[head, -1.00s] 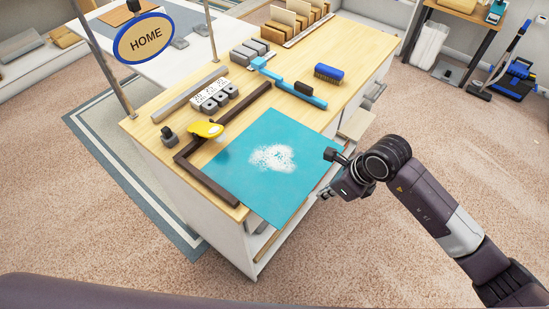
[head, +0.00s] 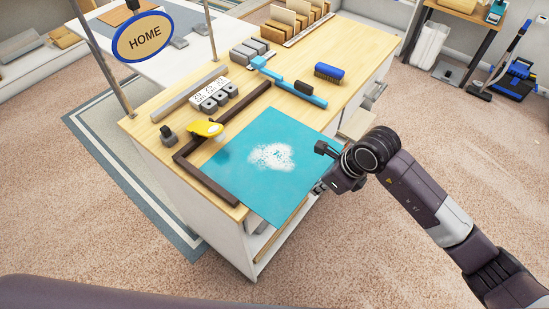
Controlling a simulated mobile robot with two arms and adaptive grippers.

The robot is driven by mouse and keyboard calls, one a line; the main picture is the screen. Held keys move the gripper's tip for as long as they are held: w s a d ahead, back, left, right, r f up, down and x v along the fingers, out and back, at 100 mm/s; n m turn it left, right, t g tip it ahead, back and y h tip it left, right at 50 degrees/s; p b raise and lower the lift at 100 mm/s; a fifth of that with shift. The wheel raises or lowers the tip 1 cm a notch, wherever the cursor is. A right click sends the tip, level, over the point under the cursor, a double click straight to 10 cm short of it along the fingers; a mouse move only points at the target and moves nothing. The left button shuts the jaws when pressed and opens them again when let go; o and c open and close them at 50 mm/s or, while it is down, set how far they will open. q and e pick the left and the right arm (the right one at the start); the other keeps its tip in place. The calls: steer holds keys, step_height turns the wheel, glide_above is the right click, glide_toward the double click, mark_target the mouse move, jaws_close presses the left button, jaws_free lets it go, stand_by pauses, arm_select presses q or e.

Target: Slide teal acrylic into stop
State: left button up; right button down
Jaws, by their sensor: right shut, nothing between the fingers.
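The teal acrylic sheet (head: 250,190) lies flat on the wooden bench top, its front right part sticking out past the bench edge. A white powdery patch (head: 271,157) covers its middle. The stop is a dark brown L-shaped frame (head: 214,181) along the sheet's left side, with arms running toward the back and the front. A narrow strip of wood shows between the sheet and parts of the stop. My right gripper (head: 317,168) is at the sheet's right edge, shut and empty; whether it touches the sheet I cannot tell. My left gripper is not in view.
A yellow tool (head: 205,129) lies by the stop's corner. A HOME sign (head: 143,38) hangs at left.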

mark_target(307, 178)
steer(key=shift+w+a+b, duration=0.4)
steer(key=shift+w+a, duration=0.2)
steer(key=shift+a, duration=0.3)
steer(key=shift+w+a+b, duration=0.35)
steer(key=shift+w+a, duration=0.2)
steer(key=shift+a, duration=0.35)
steer(key=shift+s+d, duration=0.6)
steer(key=shift+d, duration=0.3)
steer(key=shift+s+d, duration=0.55)
steer(key=shift+d, duration=0.3)
steer(key=s+d+r+p, duration=0.2)
steer(key=d+r+p, duration=0.1)
steer(key=r, duration=0.2)
steer(key=shift+s+d, duration=0.15)
